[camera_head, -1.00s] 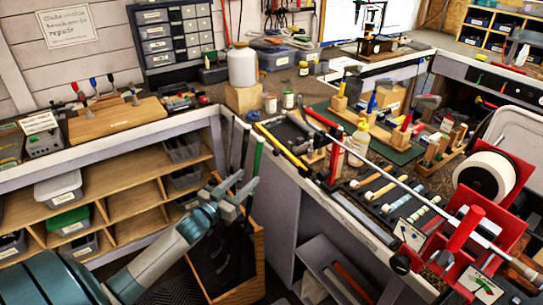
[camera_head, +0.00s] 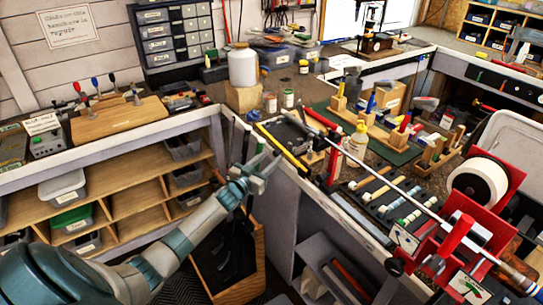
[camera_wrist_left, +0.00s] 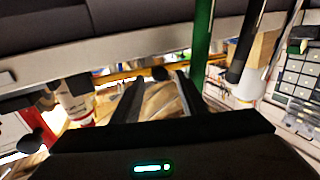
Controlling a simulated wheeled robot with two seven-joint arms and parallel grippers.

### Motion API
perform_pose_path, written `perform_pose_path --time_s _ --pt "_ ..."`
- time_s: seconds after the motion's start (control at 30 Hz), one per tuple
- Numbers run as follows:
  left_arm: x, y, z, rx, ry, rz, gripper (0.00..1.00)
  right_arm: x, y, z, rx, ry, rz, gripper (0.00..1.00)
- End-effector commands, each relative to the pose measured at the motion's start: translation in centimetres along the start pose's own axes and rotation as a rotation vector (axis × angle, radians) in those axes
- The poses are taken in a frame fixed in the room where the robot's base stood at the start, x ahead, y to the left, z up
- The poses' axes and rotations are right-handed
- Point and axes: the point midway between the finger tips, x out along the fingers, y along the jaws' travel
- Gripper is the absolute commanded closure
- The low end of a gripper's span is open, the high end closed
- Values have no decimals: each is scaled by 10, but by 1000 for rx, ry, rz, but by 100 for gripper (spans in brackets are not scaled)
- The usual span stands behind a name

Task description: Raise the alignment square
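I cannot make out for certain which thing is the alignment square. A golf club shaft (camera_head: 400,190) runs slantwise over the bench to a red clamp (camera_head: 455,237) at the right. My left gripper (camera_head: 267,170) is in front of the bench's near corner, left of the club and apart from it. In the left wrist view its two fingers (camera_wrist_left: 159,100) stand apart, with no object held between them. A green shaft (camera_wrist_left: 203,40) and a dark shaft (camera_wrist_left: 243,45) show beyond the fingers. My right gripper is not in view.
A white jug (camera_head: 243,66) stands on a wooden block at the back. A white bottle with a yellow cap (camera_head: 357,142) stands behind the shaft. A tape roll (camera_head: 480,183) sits at the right. A wooden bin (camera_head: 240,270) stands below my left gripper.

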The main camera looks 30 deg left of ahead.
Motion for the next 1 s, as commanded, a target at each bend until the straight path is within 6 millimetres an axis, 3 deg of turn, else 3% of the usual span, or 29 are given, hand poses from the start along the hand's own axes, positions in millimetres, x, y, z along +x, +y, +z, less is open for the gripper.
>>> perform_pose_path --time_s 0.2,0.57,0.77,1.0 --pt "15 0 0 1 0 0 60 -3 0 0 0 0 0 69" --pt "18 0 0 1 0 1 60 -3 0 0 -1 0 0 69" --pt "17 0 0 1 0 1 100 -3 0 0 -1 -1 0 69" --pt "17 -1 0 6 2 1 100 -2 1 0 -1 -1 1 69"
